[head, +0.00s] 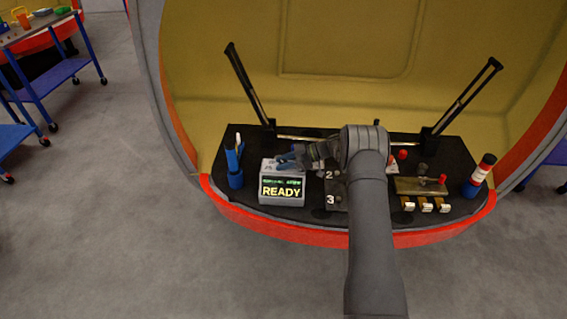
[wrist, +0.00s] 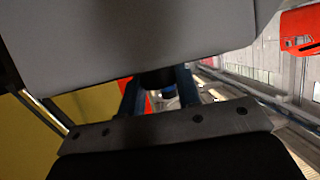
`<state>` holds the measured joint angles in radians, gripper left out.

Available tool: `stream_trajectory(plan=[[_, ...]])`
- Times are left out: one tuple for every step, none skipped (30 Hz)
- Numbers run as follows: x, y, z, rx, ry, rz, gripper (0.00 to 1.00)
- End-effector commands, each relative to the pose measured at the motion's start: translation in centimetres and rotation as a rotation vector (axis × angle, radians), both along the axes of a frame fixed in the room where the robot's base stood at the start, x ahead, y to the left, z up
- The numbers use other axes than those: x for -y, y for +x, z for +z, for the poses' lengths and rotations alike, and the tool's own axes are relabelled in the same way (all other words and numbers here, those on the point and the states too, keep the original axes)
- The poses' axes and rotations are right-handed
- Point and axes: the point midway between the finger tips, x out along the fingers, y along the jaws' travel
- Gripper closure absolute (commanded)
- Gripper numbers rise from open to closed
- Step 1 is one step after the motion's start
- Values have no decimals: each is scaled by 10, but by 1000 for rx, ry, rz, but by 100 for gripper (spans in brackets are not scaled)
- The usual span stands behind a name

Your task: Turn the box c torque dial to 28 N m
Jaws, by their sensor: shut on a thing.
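A grey box (head: 282,200) stands on the black console shelf, left of the middle. Its screen reads READY in yellow, with a smaller green line above that I cannot read. My gripper (head: 287,160) is at the top of this box, reaching in from the right, its blue fingers low over it. In the wrist view my gripper (wrist: 158,86) has its two fingers on either side of a dark round part (wrist: 157,79), which looks like the dial. It is shut on this part. The dial's marks and set value are hidden. The grey box face (wrist: 130,40) fills the top of the wrist view.
A blue holder (head: 235,178) with tools stands left of the box. A dark panel numbered 2 and 3 (head: 335,195) is to its right, partly behind my arm.

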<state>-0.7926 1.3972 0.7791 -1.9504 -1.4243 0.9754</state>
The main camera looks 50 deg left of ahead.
Motion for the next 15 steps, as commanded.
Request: stream_trajectory(plan=[[-1, 0, -1, 0, 2, 41, 92], [-1, 0, -1, 1, 2, 65, 92], [-1, 0, 0, 1, 3, 96, 92], [-1, 0, -1, 1, 2, 118, 92], [-1, 0, 0, 0, 2, 138, 92], [-1, 0, 0, 0, 2, 164, 92], [-1, 0, -1, 0, 1, 182, 92], [-1, 0, 0, 0, 2, 200, 92], [-1, -1, 0, 0, 3, 221, 92], [-1, -1, 0, -1, 3, 236, 92], [-1, -1, 0, 0, 2, 251, 92], [-1, 0, 0, 0, 2, 268, 92], [-1, -1, 0, -1, 2, 282, 92], [-1, -1, 0, 0, 2, 293, 92], [-1, -1, 0, -1, 2, 309, 92]])
